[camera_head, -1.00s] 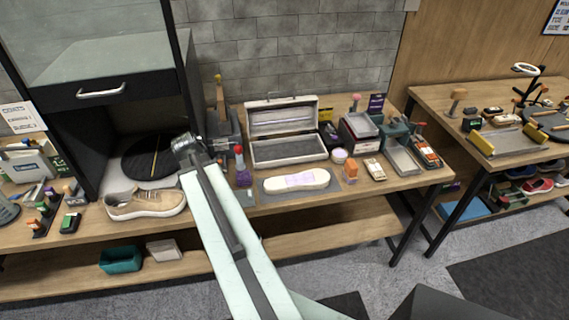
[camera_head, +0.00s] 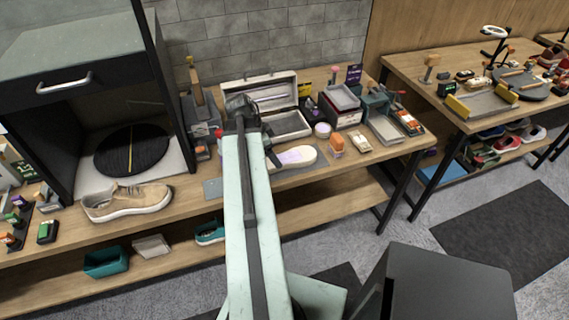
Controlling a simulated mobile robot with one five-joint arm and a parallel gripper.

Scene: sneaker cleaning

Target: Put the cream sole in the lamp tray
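The cream sole (camera_head: 298,155), with a pale purple patch, lies on a grey mat (camera_head: 318,165) on the bench. My arm hides its left part. Behind it stands an open cream case with a raised lid and a grey-lined bed, which looks like the lamp tray (camera_head: 288,124). No sole shows in the visible part of its bed. My gripper (camera_head: 241,108) is at the far end of my arm, in front of the case's left side and to the left of the sole. Its fingers cannot be made out clearly, and I see nothing held in it.
A tan sneaker (camera_head: 126,201) stands at the bench's left, near a black round turntable (camera_head: 131,150). A second table (camera_head: 440,110) is at the right.

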